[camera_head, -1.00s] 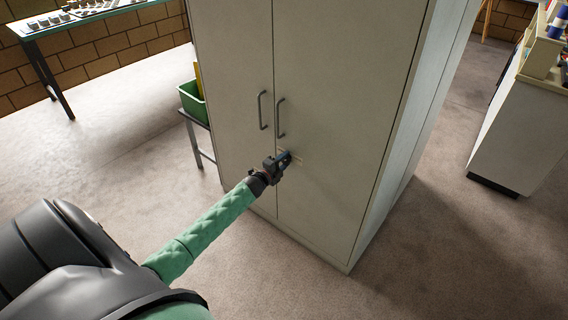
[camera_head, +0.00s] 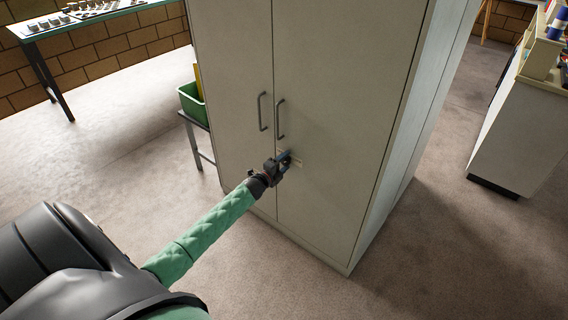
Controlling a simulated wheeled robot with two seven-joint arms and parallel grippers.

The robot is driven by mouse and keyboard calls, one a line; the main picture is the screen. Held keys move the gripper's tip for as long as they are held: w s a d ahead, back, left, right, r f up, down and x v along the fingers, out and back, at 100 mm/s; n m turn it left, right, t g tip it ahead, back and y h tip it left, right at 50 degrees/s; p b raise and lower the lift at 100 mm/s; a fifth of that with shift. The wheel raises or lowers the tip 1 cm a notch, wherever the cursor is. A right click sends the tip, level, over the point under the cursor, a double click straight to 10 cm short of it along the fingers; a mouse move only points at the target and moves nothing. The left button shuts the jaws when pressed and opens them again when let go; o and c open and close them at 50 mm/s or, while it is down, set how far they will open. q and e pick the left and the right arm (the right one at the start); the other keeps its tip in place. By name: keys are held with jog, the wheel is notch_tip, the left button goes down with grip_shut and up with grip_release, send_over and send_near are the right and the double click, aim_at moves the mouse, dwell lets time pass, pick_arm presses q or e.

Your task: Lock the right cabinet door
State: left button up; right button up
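The tall pale cabinet has a right door (camera_head: 335,120) and a left door (camera_head: 232,75), both shut, each with a vertical bar handle near the middle seam. The right door's handle (camera_head: 281,120) is just above my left gripper. My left gripper (camera_head: 285,160) is at the right door's face, below that handle and close to the seam. A small pale plate (camera_head: 297,163) on the door shows beside its fingertips. The gripper hides any lock there, and I cannot tell whether its fingers are open or shut. My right gripper is out of view.
A green bin (camera_head: 192,103) sits on a small stand left of the cabinet. A table (camera_head: 95,18) with small items stands at the back left. A white counter (camera_head: 520,125) stands at the right. The floor in front is clear.

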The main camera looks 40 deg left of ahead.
pick_arm(q)
jog(key=shift+s+a, duration=0.1)
jog(key=shift+s, duration=0.45)
jog(key=s, duration=0.6)
jog(key=shift+s+a+b, duration=0.25)
jog(key=shift+s+b, duration=0.1)
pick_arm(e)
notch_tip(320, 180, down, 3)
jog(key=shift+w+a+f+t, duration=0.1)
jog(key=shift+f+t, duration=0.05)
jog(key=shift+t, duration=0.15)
